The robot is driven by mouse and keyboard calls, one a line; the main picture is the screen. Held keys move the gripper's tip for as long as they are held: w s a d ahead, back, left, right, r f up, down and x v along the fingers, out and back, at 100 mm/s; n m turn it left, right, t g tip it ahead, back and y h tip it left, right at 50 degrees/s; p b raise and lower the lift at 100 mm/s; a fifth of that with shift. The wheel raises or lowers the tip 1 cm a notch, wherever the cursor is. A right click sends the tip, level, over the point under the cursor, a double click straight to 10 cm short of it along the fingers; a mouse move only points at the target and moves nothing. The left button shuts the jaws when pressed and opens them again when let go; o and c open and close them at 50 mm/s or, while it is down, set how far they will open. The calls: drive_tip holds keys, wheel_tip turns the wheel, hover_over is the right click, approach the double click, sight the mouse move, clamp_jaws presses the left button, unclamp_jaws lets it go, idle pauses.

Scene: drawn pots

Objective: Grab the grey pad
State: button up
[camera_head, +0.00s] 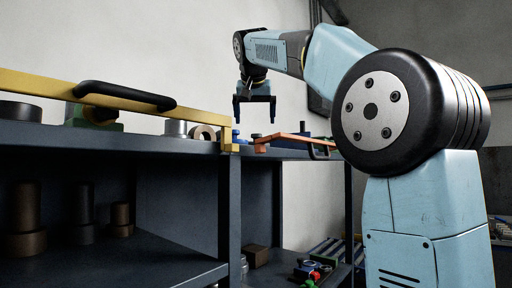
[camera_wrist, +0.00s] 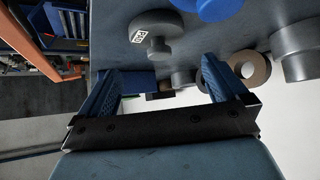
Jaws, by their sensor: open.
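In the wrist view a grey round piece with a white label (camera_wrist: 150,30) lies on the dark shelf top, its flat disc up the picture and a narrower stub toward my gripper. It may be the grey pad; I cannot tell for sure. My gripper (camera_wrist: 158,70) is open and empty, with the piece beyond its fingertips and apart from them. In the head view my gripper (camera_head: 255,118) hangs pointing down above the far end of the bench.
A blue round piece (camera_wrist: 218,8) lies beside the grey one. A tan ring (camera_wrist: 250,68) and a grey cylinder (camera_wrist: 298,55) stand to the right. In the head view a yellow rail (camera_head: 50,86) with a black handle (camera_head: 125,95) edges the bench, and an orange bar (camera_head: 284,137) lies below my gripper.

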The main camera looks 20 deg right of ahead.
sight(256, 138)
drive_tip(key=shift+x, duration=4.65)
drive_tip(key=shift+d, duration=0.1)
drive_tip(key=shift+c, duration=0.4)
drive_tip(key=shift+r, duration=0.1)
drive_tip(key=c, duration=0.7)
